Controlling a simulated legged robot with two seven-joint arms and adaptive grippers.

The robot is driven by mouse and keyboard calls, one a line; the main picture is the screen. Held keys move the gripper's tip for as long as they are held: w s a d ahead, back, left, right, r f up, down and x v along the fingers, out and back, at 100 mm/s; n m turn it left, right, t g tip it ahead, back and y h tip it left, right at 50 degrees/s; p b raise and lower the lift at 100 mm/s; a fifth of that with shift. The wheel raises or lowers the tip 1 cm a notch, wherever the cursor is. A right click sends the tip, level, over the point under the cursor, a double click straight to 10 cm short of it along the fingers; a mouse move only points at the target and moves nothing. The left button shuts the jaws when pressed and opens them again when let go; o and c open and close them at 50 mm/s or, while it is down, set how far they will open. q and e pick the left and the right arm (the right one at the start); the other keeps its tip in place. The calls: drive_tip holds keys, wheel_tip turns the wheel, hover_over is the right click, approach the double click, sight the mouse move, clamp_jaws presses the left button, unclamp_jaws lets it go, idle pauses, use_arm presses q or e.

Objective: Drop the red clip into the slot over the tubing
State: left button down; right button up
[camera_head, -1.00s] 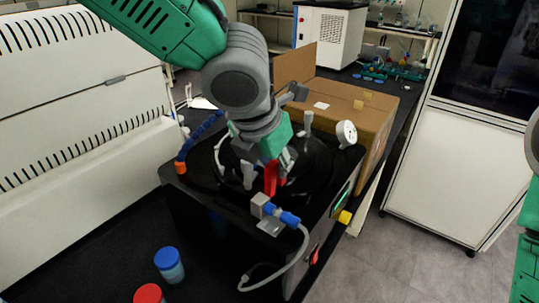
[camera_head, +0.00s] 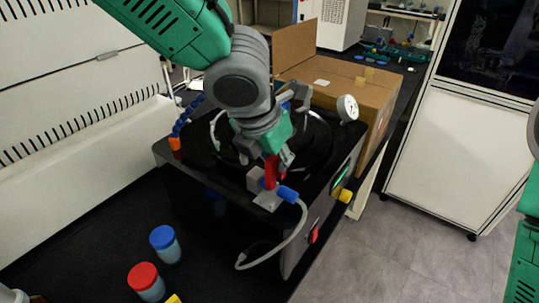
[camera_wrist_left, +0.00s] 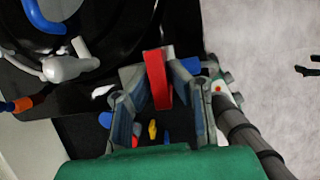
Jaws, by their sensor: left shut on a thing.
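The red clip (camera_head: 271,172) is held upright in my left gripper (camera_head: 279,160), which is shut on it. In the left wrist view the red clip (camera_wrist_left: 157,79) stands out between the fingers of the left gripper (camera_wrist_left: 160,95). The clip's lower end is right at the grey metal block (camera_head: 257,181) and bracket (camera_head: 269,201) on the front corner of the black machine. Blue connectors (camera_head: 288,194) and grey tubing (camera_head: 299,228) run from there. The slot is hidden behind the clip and gripper; I cannot tell whether they touch. My right gripper is out of view.
The black freeze dryer (camera_head: 240,235) has a round dark top and a gauge (camera_head: 348,107). A cardboard box (camera_head: 350,92) stands behind it.

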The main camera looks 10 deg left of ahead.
use_arm(q)
drive_tip(key=shift+s+d+r, duration=0.1)
drive_tip(key=shift+d, duration=0.35)
drive_tip(key=shift+a, duration=1.4)
drive_tip(key=shift+d+p, duration=0.1)
drive_tip(key=shift+p, duration=0.25)
drive_tip(key=shift+d, duration=0.65)
drive_tip(key=shift+a, duration=0.3)
drive_tip(key=shift+a+p, duration=0.35)
drive_tip(key=shift+d, duration=0.75)
drive_tip(key=shift+a+p, duration=0.2)
drive_tip(key=shift+p, duration=0.1)
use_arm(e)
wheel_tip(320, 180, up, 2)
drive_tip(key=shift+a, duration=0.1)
use_arm(q)
drive_tip(key=shift+d+f, duration=0.35)
drive_tip(key=shift+f, duration=0.05)
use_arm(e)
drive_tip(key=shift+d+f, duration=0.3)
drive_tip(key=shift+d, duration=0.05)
use_arm(q)
drive_tip(key=shift+a+f+b, duration=0.25)
drive_tip(key=shift+f+b, duration=0.15)
drive_tip(key=shift+b, duration=0.1)
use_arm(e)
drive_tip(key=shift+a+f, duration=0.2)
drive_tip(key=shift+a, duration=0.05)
